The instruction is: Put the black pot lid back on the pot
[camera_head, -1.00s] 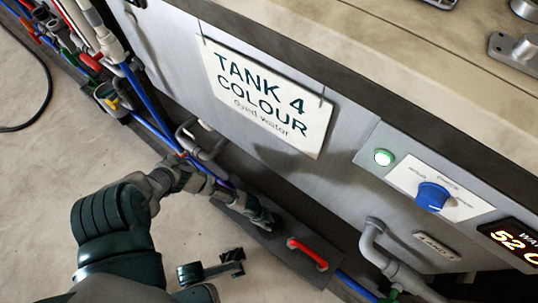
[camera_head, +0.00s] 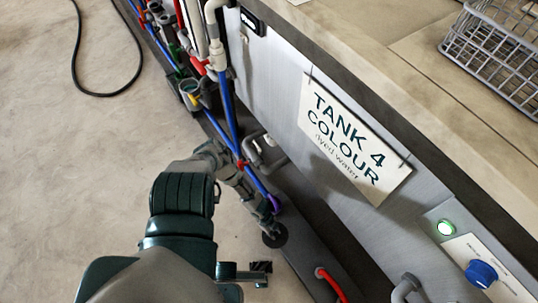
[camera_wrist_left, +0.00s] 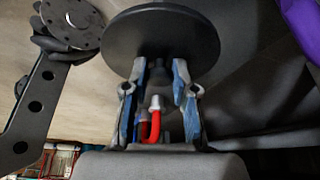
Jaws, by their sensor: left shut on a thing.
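The black pot lid (camera_head: 275,236) is a flat round disc below the end of my left arm in the head view. It fills the top middle of the left wrist view (camera_wrist_left: 160,38). My left gripper (camera_head: 268,218) is shut on the lid, with its two blue-padded fingers (camera_wrist_left: 160,85) reaching up to the disc's underside in the wrist view. The exact grip point is partly hidden. The lid is above the dark strip at the foot of the tank. I cannot make out a pot in either view. My right gripper is not in view.
The tank front with the TANK 4 sign (camera_head: 347,140) rises to the right. Blue pipes and valves run along its foot. A red curved handle (camera_head: 330,283) and a purple object (camera_head: 274,203) are near the gripper. Open floor (camera_head: 60,180) lies left. A wire basket (camera_head: 500,50) sits on top.

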